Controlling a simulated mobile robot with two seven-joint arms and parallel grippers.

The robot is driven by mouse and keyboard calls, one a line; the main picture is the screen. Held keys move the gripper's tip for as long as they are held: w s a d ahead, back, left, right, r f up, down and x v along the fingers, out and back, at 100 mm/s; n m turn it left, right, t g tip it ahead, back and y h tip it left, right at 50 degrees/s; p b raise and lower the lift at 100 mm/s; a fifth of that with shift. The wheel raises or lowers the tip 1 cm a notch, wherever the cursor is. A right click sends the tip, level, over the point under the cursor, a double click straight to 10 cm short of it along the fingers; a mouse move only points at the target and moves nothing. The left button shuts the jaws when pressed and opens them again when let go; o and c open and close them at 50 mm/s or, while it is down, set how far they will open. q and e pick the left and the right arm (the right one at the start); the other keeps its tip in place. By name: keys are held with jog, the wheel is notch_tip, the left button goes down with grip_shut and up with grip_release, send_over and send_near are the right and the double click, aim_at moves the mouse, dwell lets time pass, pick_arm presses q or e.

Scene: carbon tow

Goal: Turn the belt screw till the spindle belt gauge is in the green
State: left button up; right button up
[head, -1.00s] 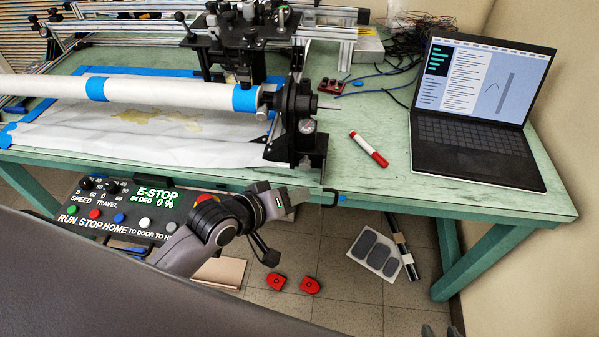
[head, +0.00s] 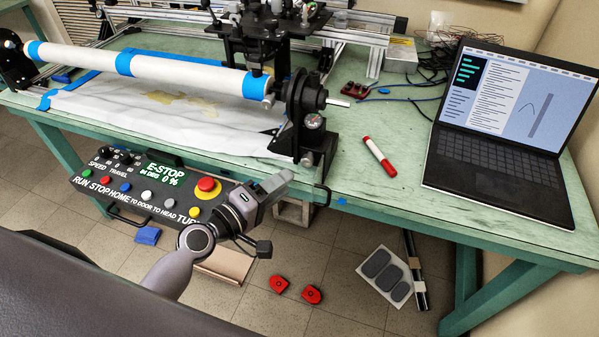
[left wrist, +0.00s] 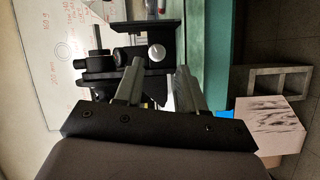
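The spindle's black headstock (head: 295,105) stands at the bench's front edge, at the right end of the white roller. A small round dial gauge (head: 314,121) sits on its front; its reading is too small to make out. A small knob (head: 307,158), which may be the belt screw, shows low on the headstock. My left gripper (head: 285,181) is in front of the bench edge, just below and left of that knob, and apart from it. In the left wrist view the gripper (left wrist: 158,78) is open and empty, with black spindle parts (left wrist: 125,60) beyond its fingers. My right gripper is out of view.
A control panel (head: 150,190) with a red E-stop button hangs from the bench front, left of the gripper. A red marker (head: 379,156) and a laptop (head: 505,135) lie on the bench.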

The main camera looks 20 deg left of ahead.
aim_at(304, 163)
pick_arm(q)
jog(key=shift+n+t, duration=0.3)
jog(key=shift+n, duration=0.2)
jog(key=shift+w+a+x, duration=0.1)
jog(key=shift+a+x, duration=0.05)
jog(key=shift+x, duration=1.05)
jog(key=shift+w+a+x, duration=0.1)
jog(key=shift+a+x, duration=0.05)
jog(key=shift+x, duration=1)
jog(key=shift+a+x, duration=0.15)
jog(key=shift+x, duration=1.05)
grip_shut()
